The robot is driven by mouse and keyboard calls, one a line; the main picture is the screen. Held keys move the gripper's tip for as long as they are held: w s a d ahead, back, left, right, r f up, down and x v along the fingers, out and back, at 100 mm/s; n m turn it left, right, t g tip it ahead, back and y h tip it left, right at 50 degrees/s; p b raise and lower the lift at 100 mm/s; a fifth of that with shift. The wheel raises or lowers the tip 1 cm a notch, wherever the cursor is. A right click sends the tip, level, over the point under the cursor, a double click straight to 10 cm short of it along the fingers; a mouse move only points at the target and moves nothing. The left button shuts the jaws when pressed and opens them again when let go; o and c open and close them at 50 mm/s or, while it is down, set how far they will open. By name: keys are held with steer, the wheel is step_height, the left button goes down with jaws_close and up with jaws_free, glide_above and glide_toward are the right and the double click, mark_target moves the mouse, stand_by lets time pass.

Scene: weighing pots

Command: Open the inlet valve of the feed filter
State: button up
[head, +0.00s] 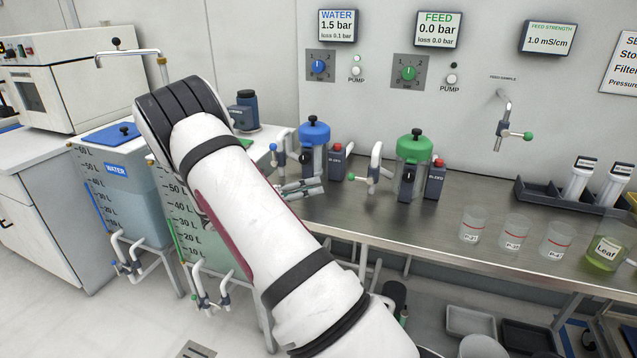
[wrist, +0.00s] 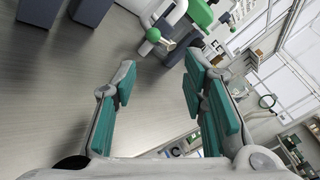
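The feed filter (head: 412,160) is a clear housing with a green lid (head: 414,147) on the steel bench. Its inlet valve (head: 374,172), on the white pipe at its left, has a lever with a green knob (head: 351,177) pointing left. In the wrist view the green knob (wrist: 153,34) is near the top, beyond the fingertips, with part of the green-topped filter (wrist: 200,14) behind. My gripper (head: 305,188) is just left of the valve, apart from it. In the wrist view my gripper (wrist: 162,72) is open and empty, its teal-padded fingers apart.
The blue-lidded water filter (head: 314,134) stands behind my gripper, with a grey red-topped block (head: 336,165) beside it. The FEED display (head: 438,30) reads 0.0 bar; WATER (head: 338,26) reads 1.5 bar. Several beakers stand to the right. The bench in front of the filters is clear.

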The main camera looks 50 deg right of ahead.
mark_target(361, 179)
steer(key=shift+w+f+n+t+h, duration=0.3)
steer(key=shift+w+f, duration=0.05)
steer(key=shift+w, duration=0.2)
steer(key=b+x, duration=0.1)
steer(key=x, duration=1.2)
steer(key=shift+s+d, duration=0.15)
steer(key=shift+d, duration=0.05)
steer(key=shift+c, duration=0.5)
jaws_close()
